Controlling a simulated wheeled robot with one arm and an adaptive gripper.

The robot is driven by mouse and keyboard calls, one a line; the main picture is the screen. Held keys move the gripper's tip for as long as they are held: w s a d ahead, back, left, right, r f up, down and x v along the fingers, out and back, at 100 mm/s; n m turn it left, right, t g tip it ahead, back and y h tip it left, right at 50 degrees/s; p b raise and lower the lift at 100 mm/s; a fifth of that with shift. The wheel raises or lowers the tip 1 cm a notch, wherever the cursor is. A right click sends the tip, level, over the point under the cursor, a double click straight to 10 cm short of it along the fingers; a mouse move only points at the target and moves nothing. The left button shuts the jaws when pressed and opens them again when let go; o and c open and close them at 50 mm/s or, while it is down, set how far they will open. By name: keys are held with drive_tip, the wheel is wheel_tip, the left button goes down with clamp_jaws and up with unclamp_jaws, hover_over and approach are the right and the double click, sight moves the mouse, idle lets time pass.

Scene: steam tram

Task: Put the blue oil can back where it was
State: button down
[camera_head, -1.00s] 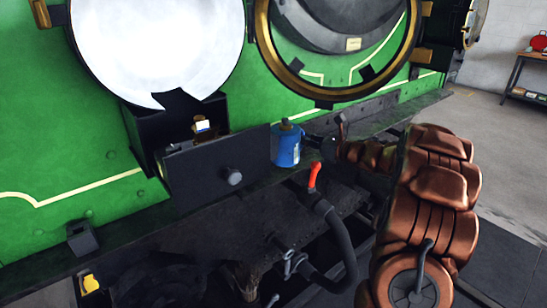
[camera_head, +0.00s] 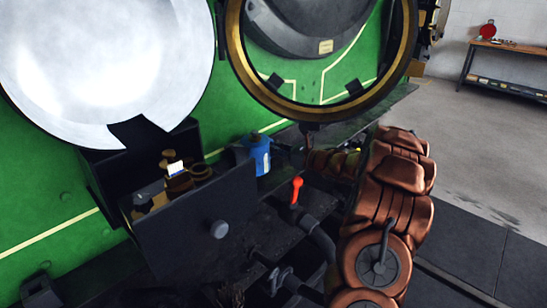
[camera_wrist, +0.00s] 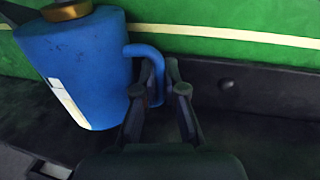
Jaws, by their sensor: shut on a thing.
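The blue oil can (camera_head: 258,157), with a white label, is upright at the black ledge in front of the green tram front, just right of a black box. My gripper (camera_head: 288,148) is on the can's right side. In the wrist view the can (camera_wrist: 78,65) has a brass-coloured cap and its blue handle (camera_wrist: 155,68) passes between the fingers of my gripper (camera_wrist: 158,92), which is shut on it. I cannot tell whether the can's base touches the ledge.
The open black box (camera_head: 200,215) holds brass items (camera_head: 185,178). A red-handled valve (camera_head: 296,190) and hoses are below the can. A round white door (camera_head: 100,60) hangs open above left. A workbench (camera_head: 510,50) stands at the far right beyond clear floor.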

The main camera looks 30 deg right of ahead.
drive_tip(key=shift+f+p, duration=0.45)
drive_tip(key=shift+f, duration=1.6)
drive_tip(key=c, duration=1.2)
unclamp_jaws()
drive_tip(key=shift+c, duration=0.2)
drive_tip(key=shift+s, duration=0.1)
drive_tip(key=b+v, duration=0.3)
drive_tip(key=v, duration=0.9)
